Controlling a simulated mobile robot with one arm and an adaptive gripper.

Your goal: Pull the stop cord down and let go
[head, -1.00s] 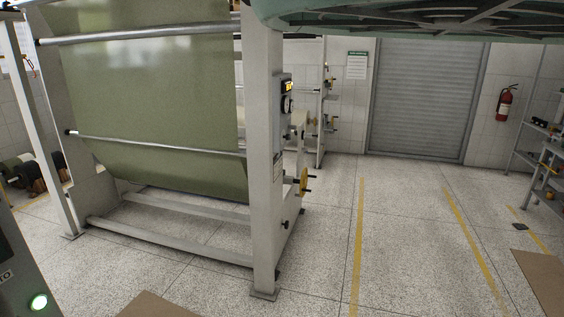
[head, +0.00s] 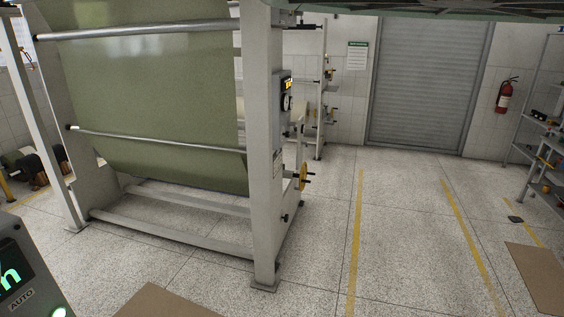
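No stop cord can be made out in the head view. A tall grey machine frame (head: 263,150) stands at the centre left and carries a hanging sheet of green release paper (head: 150,95) over metal rollers.
A panel with a green display (head: 12,275) is at the lower left. Brown sheets lie on the floor at the bottom (head: 165,302) and right (head: 540,278). A shelf rack (head: 540,150) stands at right. The floor between yellow lines (head: 400,230) is clear.

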